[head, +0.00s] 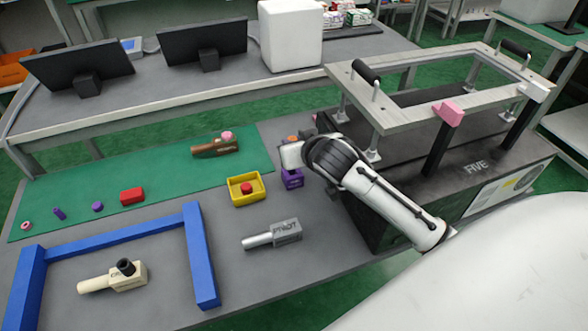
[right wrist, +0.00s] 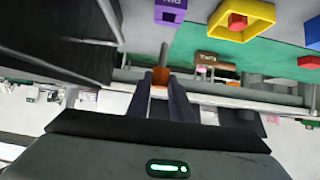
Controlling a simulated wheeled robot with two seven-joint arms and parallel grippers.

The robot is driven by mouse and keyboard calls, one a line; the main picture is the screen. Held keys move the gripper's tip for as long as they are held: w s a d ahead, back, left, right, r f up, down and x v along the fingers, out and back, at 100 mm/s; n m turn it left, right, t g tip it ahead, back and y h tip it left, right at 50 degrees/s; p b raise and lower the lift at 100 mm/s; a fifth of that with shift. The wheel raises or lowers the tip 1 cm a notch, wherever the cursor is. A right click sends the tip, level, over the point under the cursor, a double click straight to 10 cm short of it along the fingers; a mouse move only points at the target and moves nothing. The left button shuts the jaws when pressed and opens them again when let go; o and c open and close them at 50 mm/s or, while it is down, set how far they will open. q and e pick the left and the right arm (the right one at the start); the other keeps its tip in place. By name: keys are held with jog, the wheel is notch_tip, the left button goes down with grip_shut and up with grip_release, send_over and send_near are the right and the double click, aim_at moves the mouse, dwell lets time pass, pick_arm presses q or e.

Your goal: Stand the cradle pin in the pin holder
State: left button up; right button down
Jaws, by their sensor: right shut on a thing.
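My right gripper (head: 290,155) is at the near side of the dark fixture, above and beside a purple block. In the right wrist view its fingers (right wrist: 160,90) are shut on a small orange piece (right wrist: 160,76), likely the cradle pin. Most of the piece is hidden between the fingers. The purple lettered block, likely the pin holder (head: 292,179), stands on the table just below the gripper. It also shows at the top of the right wrist view (right wrist: 170,11). A brown lettered cradle (head: 208,149) with a pink knob lies on the green mat. My left gripper is not in view.
A yellow tray (head: 232,196) with a red piece stands left of the purple block. A grey lettered lever (head: 285,232), blue frame (head: 115,232) and cream lever (head: 130,278) lie nearer. The large fixture (head: 400,115) stands right. Grey table between is free.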

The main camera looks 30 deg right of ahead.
aim_at(294, 176)
notch_tip(294, 176, down, 8)
jog(key=shift+f+b, duration=0.2)
jog(key=shift+b, duration=0.5)
jog(key=c, duration=1.6)
grip_release()
jog(key=shift+f, duration=0.1)
jog(key=shift+s+a+r, duration=0.1)
jog(key=shift+s+r, duration=0.15)
jog(key=shift+r, duration=0.05)
jog(key=p+v, duration=0.2)
jog(key=v, duration=0.9)
jog(key=shift+s+r, duration=0.1)
jog(key=shift+s, duration=0.15)
